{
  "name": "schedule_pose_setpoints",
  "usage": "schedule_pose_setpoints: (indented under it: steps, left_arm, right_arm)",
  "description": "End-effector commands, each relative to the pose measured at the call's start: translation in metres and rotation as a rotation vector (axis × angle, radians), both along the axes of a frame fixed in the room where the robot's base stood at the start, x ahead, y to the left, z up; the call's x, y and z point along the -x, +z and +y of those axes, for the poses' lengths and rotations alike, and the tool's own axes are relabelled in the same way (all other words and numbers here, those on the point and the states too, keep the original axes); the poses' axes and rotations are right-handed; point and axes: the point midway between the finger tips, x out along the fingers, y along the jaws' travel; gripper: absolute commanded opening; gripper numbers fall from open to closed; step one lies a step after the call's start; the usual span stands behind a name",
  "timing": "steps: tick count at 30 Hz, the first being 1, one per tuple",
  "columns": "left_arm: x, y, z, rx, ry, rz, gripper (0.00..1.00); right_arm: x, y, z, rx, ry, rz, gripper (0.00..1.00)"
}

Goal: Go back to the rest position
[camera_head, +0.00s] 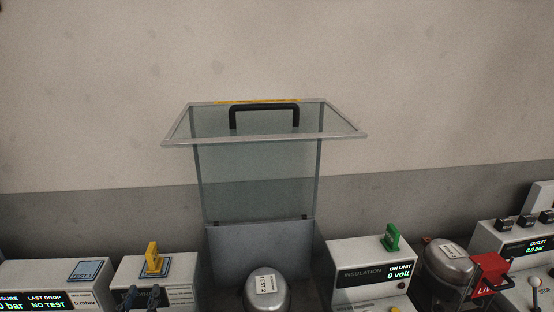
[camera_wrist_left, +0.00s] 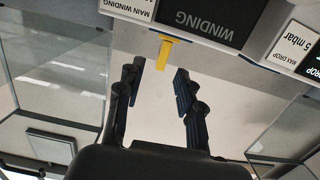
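My left gripper (camera_head: 141,297) shows at the bottom left of the head view, in front of a white box with a yellow clip-like piece on top. In the left wrist view the gripper (camera_wrist_left: 158,78) has its two dark fingers spread apart with nothing between them. A yellow strip (camera_wrist_left: 170,52) lies just beyond the fingertips, below the box marked WINDING (camera_wrist_left: 205,22); it appears apart from the fingers. My right gripper is in neither view.
A glass guard with a black handle (camera_head: 264,107) stands raised behind a compressor marked TEST 2 (camera_head: 267,290). The insulation unit (camera_head: 372,262) with a green piece (camera_head: 391,238), another compressor (camera_head: 447,265) and a red box (camera_head: 490,272) stand to the right.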

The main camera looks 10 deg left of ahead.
Motion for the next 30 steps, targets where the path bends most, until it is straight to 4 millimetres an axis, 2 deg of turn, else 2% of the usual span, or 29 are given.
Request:
schedule_pose_setpoints:
  steps: [4,6,9,15,22,23,30]
  left_arm:
    - [0.027,-0.052,-0.035,0.021,-0.061,0.268,0.37]
    - [0.051,-0.080,-0.056,0.028,-0.100,0.428,0.37]
    - [0.087,-0.110,-0.079,0.032,-0.149,0.626,0.37]
    - [0.153,-0.144,-0.110,0.027,-0.233,0.917,0.37]
    - [0.224,-0.160,-0.134,0.010,-0.318,1.184,0.37]
    - [0.227,-0.166,-0.134,0.008,-0.322,1.202,0.37]
    - [0.211,-0.235,-0.136,0.012,-0.320,1.222,0.37]
  right_arm:
    - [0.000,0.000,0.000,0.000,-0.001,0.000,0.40]
    - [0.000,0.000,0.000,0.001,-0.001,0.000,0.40]
    - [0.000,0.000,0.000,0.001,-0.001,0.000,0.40]
    - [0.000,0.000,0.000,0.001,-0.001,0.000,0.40]
    - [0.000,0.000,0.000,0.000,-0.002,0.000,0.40]
    - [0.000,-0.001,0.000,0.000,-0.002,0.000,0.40]
    - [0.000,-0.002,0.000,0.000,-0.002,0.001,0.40]
